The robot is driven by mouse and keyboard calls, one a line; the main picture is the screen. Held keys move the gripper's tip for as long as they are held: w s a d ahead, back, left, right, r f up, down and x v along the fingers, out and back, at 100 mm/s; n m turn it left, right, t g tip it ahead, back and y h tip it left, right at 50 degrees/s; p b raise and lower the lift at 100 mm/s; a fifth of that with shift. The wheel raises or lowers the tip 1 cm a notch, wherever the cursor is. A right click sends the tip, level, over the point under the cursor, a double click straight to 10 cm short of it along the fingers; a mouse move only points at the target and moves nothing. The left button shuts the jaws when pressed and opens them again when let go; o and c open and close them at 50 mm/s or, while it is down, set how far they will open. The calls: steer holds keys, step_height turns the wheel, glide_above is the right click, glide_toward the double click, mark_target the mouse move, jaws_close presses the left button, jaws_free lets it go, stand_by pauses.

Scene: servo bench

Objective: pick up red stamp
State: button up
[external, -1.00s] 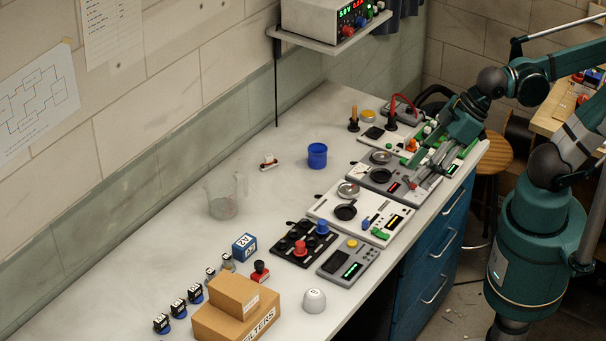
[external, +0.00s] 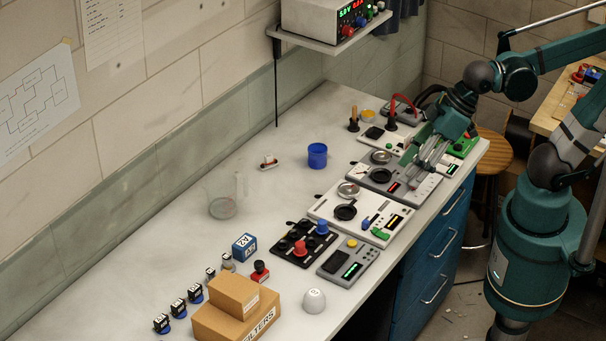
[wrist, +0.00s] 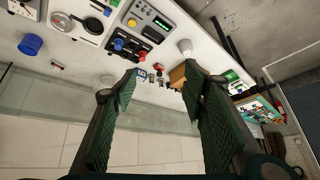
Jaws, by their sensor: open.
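The red stamp (external: 260,272) has a dark knob on a red body. It stands on the bench behind the cardboard boxes, near a blue block (external: 244,247). In the wrist view the stamp (wrist: 158,66) looks small and lies between my fingers' lines of sight, well beyond them. My gripper (external: 415,165) is over the instrument panels at the right end of the bench, far from the stamp. In the wrist view its two green fingers (wrist: 166,75) are spread apart with nothing between them.
Stacked cardboard boxes (external: 236,298) stand in front of the stamp. A white bowl-like object (external: 314,300) and a black panel with knobs (external: 288,252) are to its right. A glass beaker (external: 222,207) and blue cup (external: 317,155) stand farther back. Several small stamps are at left.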

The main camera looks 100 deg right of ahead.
steer(key=w+m+g, duration=0.2)
steer(key=w+m, duration=0.3)
steer(key=w, duration=0.6)
steer(key=m+g+p, duration=0.2)
steer(key=m+g, duration=0.2)
steer(key=m, duration=0.8)
glide_above(259, 262)
steer(key=f, duration=2.2)
steer(key=shift+s+a+f, duration=0.15)
steer(key=shift+s+f, duration=0.05)
steer(key=shift+s, duration=0.15)
steer(key=shift+w+f+g, duration=0.25)
steer(key=shift+f+g, duration=0.05)
steer(key=shift+f, duration=0.4)
steer(key=shift+f, duration=0.1)
steer(key=shift+f, duration=1.15)
steer(key=shift+f, duration=0.1)
steer(key=shift+w+f, duration=0.1)
steer(key=shift+f, duration=2.45)
